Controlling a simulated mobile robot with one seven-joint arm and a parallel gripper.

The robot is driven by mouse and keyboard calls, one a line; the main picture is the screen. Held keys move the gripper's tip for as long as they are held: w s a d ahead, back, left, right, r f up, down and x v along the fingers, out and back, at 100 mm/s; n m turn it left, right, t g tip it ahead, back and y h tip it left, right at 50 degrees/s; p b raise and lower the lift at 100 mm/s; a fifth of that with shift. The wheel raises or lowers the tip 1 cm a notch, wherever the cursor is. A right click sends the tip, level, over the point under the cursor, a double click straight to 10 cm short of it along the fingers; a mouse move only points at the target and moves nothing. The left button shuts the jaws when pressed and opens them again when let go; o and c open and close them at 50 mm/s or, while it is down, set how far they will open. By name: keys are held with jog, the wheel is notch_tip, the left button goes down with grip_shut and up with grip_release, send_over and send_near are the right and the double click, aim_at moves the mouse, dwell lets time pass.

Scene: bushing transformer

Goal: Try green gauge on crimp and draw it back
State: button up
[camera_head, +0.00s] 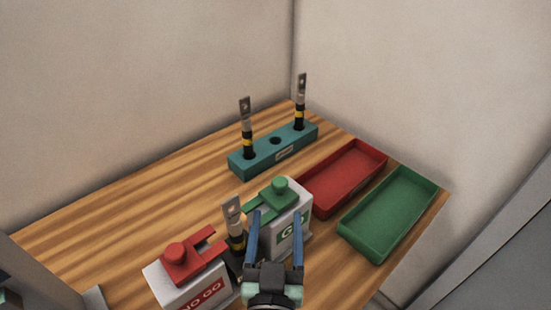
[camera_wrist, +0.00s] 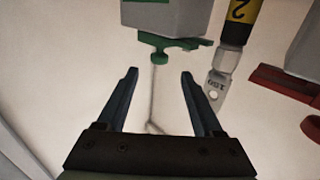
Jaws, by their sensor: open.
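The green gauge (camera_head: 279,193) is a white block with a "GO" label, a green knob on top and a green jaw pointing left. The crimp (camera_head: 235,236) is on an upright cable end with a flat metal lug, standing just left of the green gauge. Whether the jaw touches the crimp is unclear. My gripper (camera_head: 275,226) is open, its blue fingers in front of the GO block in the head view. In the wrist view, the open fingers (camera_wrist: 160,75) point toward the green knob (camera_wrist: 172,58), with nothing between them. The lug (camera_wrist: 216,88) shows right of them.
A red "NO GO" gauge (camera_head: 184,265) stands left of the crimp. A teal rack (camera_head: 240,166) behind holds two cable ends. A red tray (camera_head: 342,178) and a green tray (camera_head: 390,212) lie at right. The table's left middle is clear; walls close the back.

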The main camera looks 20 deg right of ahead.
aim_at(280, 178)
jog(key=p+x, duration=0.2)
jog(key=x, duration=1)
jog(key=shift+w+d+p, duration=0.15)
jog(key=shift+p, duration=0.2)
grip_shut()
dwell(0.9)
